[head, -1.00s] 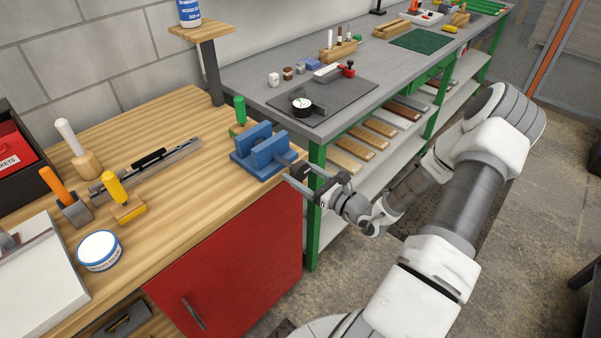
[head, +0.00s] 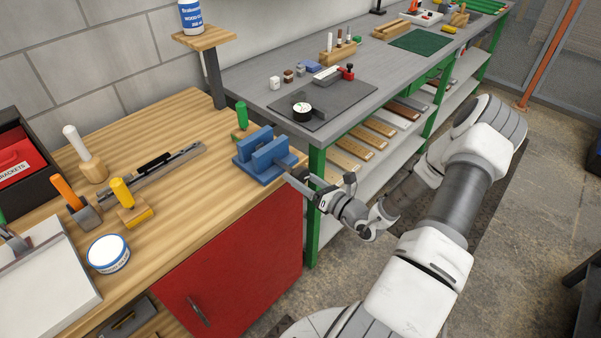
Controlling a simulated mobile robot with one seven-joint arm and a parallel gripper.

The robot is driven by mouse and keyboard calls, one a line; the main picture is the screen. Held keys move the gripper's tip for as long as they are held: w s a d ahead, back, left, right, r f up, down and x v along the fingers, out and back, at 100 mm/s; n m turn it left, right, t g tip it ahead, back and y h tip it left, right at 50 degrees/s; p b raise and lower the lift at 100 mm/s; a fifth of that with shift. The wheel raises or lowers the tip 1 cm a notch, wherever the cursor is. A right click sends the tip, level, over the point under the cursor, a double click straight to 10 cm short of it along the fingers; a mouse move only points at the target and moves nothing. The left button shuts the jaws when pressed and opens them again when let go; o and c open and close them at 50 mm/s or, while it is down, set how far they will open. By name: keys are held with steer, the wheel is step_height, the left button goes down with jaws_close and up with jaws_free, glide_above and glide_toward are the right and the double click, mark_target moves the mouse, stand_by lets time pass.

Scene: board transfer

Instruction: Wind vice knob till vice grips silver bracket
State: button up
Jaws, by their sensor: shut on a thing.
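The blue vice (head: 262,167) stands at the right front corner of the wooden bench, its two upright jaws showing a gap between them. My gripper (head: 297,175) is at the vice's right side, at the bench edge, its fingers seen nearly edge-on. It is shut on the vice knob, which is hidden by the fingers. I cannot make out a silver bracket between the jaws from this angle, nor whether the jaws touch anything.
A green-handled tool (head: 241,115) stands just behind the vice. A long metal rail (head: 185,157), a yellow-handled tool (head: 122,192) and a round tin (head: 108,253) lie to the left. A grey workbench (head: 250,82) with green legs stands close behind on the right.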

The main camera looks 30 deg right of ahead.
steer(key=shift+m+p, duration=0.4)
steer(key=shift+m, duration=0.4)
steer(key=o, duration=1.3)
steer(key=shift+s, duration=0.1)
steer(key=b+v, duration=0.1)
steer(key=v, duration=1.6)
steer(key=shift+s, duration=0.15)
